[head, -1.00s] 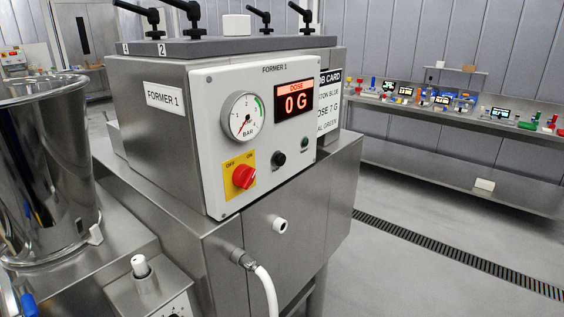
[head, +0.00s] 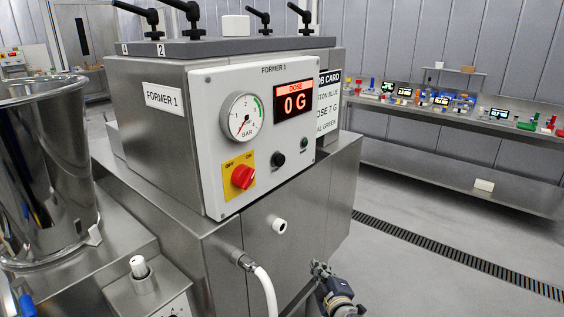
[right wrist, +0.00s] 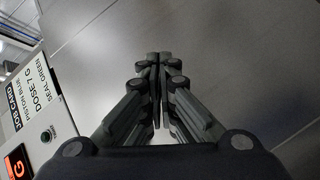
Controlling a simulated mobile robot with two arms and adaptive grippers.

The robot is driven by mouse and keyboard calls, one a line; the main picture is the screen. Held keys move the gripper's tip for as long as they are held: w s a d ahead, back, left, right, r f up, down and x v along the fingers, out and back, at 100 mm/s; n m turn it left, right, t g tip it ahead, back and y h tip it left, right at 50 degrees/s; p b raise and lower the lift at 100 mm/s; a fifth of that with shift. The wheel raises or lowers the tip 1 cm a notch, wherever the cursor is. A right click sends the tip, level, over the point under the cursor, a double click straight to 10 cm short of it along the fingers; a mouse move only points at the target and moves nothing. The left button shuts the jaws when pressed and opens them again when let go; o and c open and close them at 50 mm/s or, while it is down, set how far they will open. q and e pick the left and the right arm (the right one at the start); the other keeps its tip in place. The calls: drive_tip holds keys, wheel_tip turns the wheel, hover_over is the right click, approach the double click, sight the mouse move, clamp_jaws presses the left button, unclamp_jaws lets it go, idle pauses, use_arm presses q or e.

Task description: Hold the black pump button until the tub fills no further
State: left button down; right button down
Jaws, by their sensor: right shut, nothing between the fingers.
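A round black button (head: 278,159) sits on the white FORMER 1 panel (head: 205,125), between the red switch and a small green button. No label naming it as the pump button is readable. A shiny steel round vessel (head: 48,165) stands at the left; I cannot tell whether it is the tub, and its inside is hidden. My right gripper (head: 319,268) is low, right of the white hose and well below the panel, apart from the button. Its fingers are together and empty, also in the right wrist view (right wrist: 159,58). My left gripper is not in view.
The panel has a pressure gauge (head: 241,117), a display (head: 295,102) reading DOSE 0 G and a red rotary switch (head: 242,177) on yellow. A white hose (head: 266,290) hangs from the cabinet. A job card (head: 329,105) reads DOSE 7 G. Open floor lies at right.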

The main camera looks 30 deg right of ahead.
sight(280, 161)
wheel_tip(280, 161, up, 31)
drive_tip(key=s+a+n+t+h, duration=0.1)
drive_tip(key=s+n+t+h, duration=0.1)
drive_tip(key=t, duration=0.5)
drive_tip(key=shift+a, duration=0.15)
drive_tip(key=shift+w, duration=0.1)
drive_tip(key=w+a, duration=0.3)
drive_tip(key=w, duration=0.5)
drive_tip(key=shift+a, duration=0.2)
drive_tip(key=shift+b, duration=0.35)
drive_tip(key=shift+w+a, duration=0.15)
drive_tip(key=shift+w, duration=0.25)
